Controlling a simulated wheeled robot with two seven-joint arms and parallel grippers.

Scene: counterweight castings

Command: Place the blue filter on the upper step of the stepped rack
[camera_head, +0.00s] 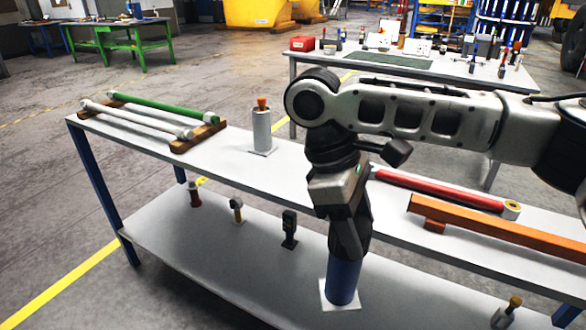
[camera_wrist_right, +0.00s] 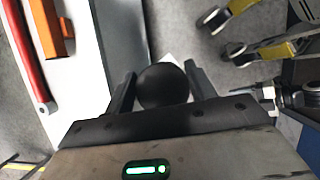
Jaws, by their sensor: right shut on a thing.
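The blue filter (camera_head: 342,283) is an upright dark blue cylinder at a white square pad (camera_head: 325,295) on the lower step. I cannot tell if its base touches the pad. My right gripper (camera_head: 347,250) points down and is shut on its upper part. In the right wrist view its dark round top (camera_wrist_right: 162,86) sits between the two fingers of my right gripper (camera_wrist_right: 160,92). The stepped rack has a white upper step (camera_head: 225,152) and a lower step (camera_head: 185,245). My left gripper is not in view.

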